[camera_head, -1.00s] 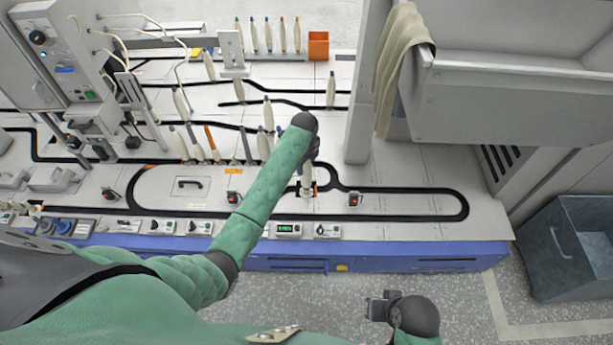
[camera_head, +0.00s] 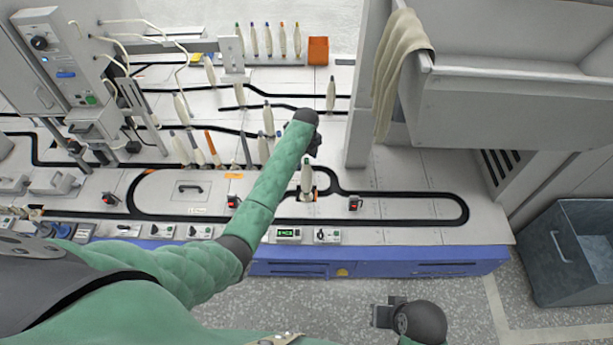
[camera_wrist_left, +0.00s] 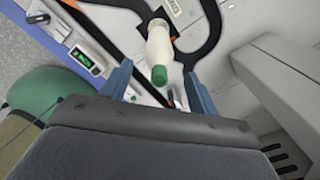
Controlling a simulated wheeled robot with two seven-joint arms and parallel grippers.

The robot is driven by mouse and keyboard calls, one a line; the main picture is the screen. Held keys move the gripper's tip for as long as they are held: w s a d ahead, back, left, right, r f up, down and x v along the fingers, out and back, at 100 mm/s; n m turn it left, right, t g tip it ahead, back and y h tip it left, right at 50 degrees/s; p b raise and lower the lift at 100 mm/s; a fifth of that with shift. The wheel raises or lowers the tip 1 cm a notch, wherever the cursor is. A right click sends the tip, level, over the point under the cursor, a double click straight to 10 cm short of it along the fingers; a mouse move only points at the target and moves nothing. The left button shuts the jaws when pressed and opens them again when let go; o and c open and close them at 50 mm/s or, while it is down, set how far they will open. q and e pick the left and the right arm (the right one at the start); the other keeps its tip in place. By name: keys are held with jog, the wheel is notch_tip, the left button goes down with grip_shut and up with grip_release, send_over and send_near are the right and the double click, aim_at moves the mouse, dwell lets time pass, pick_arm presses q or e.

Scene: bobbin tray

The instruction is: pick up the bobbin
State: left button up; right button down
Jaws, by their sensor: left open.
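A cream bobbin (camera_head: 307,178) with a green tip stands upright on the black track of the white worktop, right of centre. In the left wrist view, the bobbin (camera_wrist_left: 159,45) has its green tip toward the camera. My left gripper (camera_head: 316,146) is just above and behind it in the head view. Its two blue fingers are open in the left wrist view (camera_wrist_left: 160,88), with the green tip showing in the gap between them. Nothing is held. My right gripper (camera_head: 383,313) is low in the head view, over the floor; its jaws are too unclear to read.
Several other bobbins (camera_head: 212,146) stand farther back and left. A small red-topped device (camera_head: 355,203) stands right of the bobbin. A grey cabinet (camera_head: 500,100) with a cloth (camera_head: 398,60) rises at the right. The worktop's right front is clear.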

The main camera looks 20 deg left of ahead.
aim_at(306, 177)
pick_arm(q)
jog(key=shift+s+f, duration=0.1)
jog(key=shift+f, duration=1.45)
grip_shut()
jog(key=shift+r, duration=0.1)
